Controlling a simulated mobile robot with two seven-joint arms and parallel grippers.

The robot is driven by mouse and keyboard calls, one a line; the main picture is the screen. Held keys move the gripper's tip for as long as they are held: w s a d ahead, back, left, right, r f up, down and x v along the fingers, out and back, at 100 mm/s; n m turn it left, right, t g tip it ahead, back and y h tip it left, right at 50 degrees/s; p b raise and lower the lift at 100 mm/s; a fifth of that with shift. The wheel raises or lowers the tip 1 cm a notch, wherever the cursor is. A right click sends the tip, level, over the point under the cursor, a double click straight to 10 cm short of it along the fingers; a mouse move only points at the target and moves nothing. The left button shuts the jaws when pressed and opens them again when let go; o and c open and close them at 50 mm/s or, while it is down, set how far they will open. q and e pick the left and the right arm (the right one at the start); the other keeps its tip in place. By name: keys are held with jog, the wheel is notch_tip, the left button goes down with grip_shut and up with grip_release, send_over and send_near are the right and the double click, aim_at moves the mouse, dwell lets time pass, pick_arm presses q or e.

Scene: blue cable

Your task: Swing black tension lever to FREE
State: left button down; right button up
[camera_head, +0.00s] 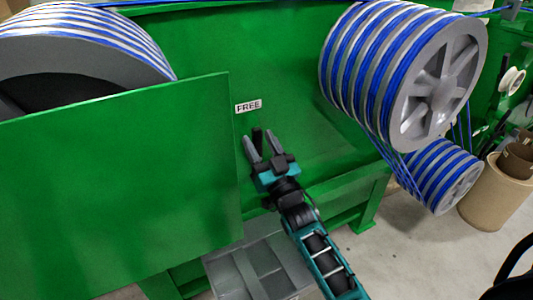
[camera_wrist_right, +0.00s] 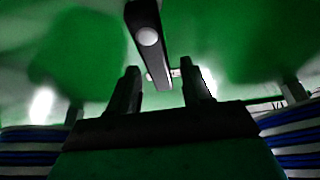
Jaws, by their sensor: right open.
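The black tension lever (camera_head: 258,138) is on the green machine panel, just below the white FREE label (camera_head: 248,106). In the right wrist view the lever (camera_wrist_right: 150,50) is a dark bar with a pale round spot, and one end lies between my fingertips. My right gripper (camera_head: 259,142) is open, with its two fingers on either side of the lever. In the wrist view the gripper (camera_wrist_right: 160,85) shows a gap between each finger and the lever. The lever's lower part is hidden by the gripper in the head view. My left gripper is not in view.
A green panel (camera_head: 120,190) stands out at the left, beside my right gripper. Grooved grey wheels wound with blue cable (camera_head: 405,75) are at the right, with a smaller one (camera_head: 440,175) below. A cardboard drum (camera_head: 497,190) stands on the floor.

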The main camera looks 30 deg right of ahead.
jog(key=p+v, duration=0.1)
jog(key=v, duration=1.1)
jog(key=shift+s+f, duration=0.2)
jog(key=shift+s, duration=0.15)
